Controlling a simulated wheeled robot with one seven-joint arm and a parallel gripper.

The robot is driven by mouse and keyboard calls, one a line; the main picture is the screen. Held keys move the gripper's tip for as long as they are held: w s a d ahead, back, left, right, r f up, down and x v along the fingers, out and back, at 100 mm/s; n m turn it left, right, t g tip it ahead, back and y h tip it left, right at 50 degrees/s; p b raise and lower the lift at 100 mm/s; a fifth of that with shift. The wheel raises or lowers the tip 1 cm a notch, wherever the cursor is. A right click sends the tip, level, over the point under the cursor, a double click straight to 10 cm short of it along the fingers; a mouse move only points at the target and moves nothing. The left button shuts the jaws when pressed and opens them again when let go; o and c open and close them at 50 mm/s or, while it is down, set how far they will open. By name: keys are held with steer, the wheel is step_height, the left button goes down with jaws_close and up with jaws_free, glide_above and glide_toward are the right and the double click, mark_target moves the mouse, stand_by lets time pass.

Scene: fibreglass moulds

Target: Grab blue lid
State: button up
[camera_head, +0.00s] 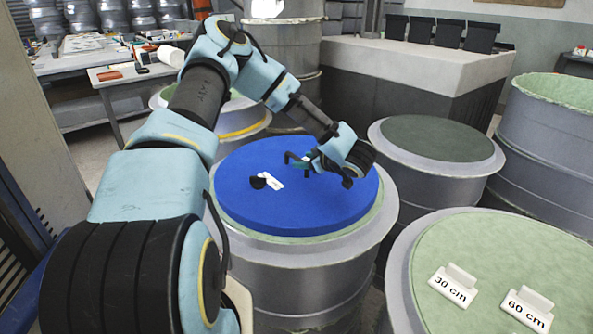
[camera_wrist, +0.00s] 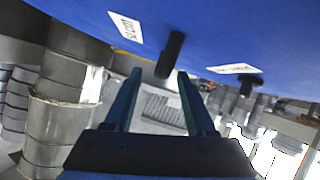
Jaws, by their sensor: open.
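The blue lid (camera_head: 300,205) is a round, flat disc lying on a grey cylindrical mould in the middle of the head view. A black knob (camera_head: 258,182) with a white label stands on its left part. My gripper (camera_head: 299,160) is just above the lid's far middle part, its jaws open. In the wrist view the lid (camera_wrist: 220,30) fills the top, with a black handle (camera_wrist: 170,56) close to the fingertips and a second black knob (camera_wrist: 247,86) further right. Whether the near handle lies between the fingers, I cannot tell. The fingers (camera_wrist: 160,85) are apart.
A mould with a dark green top (camera_head: 435,138) stands to the right. A pale green one in front bears signs reading 30 cm (camera_head: 452,288) and 60 cm (camera_head: 527,308). Tall stacked moulds (camera_head: 285,50) and a white-topped counter (camera_head: 420,60) stand behind.

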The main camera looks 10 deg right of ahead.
mark_target(299, 158)
steer(key=shift+r+p+x, duration=0.1)
steer(key=shift+p+x, duration=0.2)
steer(key=shift+x, duration=0.85)
steer(key=shift+r+p+x, duration=0.15)
steer(key=shift+p+x, duration=0.15)
steer(key=shift+x, duration=0.85)
steer(key=shift+a, duration=0.2)
jaws_close()
